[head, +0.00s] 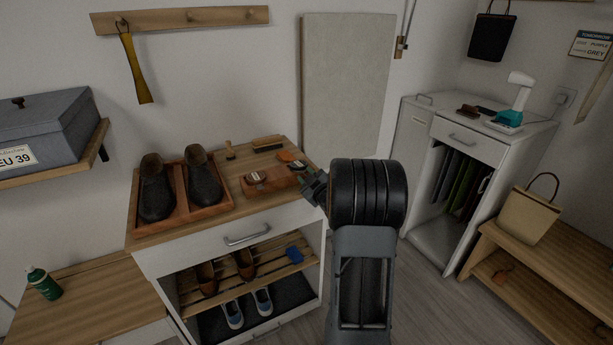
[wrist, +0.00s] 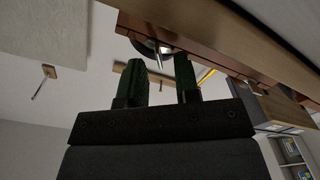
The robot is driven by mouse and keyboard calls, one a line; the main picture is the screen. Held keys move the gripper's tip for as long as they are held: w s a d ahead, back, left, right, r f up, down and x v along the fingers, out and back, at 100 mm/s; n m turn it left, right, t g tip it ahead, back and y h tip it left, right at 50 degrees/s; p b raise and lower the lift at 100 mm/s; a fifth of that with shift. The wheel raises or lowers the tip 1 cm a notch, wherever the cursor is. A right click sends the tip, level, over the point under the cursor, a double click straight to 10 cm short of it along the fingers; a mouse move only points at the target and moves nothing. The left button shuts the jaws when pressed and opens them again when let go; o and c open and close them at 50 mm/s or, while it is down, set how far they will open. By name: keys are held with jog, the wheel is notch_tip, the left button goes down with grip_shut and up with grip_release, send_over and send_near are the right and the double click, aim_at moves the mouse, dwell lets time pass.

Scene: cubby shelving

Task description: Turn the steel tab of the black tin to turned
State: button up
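A small reddish wooden tray (head: 270,184) sits on the cabinet top and holds small round polish tins. One tin (head: 256,178) is at its left and a dark tin (head: 297,165) at its right, close to my gripper (head: 309,187). I cannot tell for certain which is the black tin. In the wrist view, a dark round tin (wrist: 146,46) with a bright steel tab (wrist: 165,49) shows just beyond the fingertips. My gripper (wrist: 162,65) has its two green-black fingers apart, with a gap between them, and no object is held. The tab's exact angle is unclear.
A larger wooden tray (head: 181,212) with dark shoes stands left on the cabinet top. Brushes (head: 267,143) lie behind the small tray. The cabinet drawer (head: 240,236) is shut. A grey board (head: 346,85) leans on the wall behind. Open floor lies to the right.

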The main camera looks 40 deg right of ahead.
jog(key=shift+w, duration=0.5)
jog(key=shift+c, duration=0.3)
grip_shut()
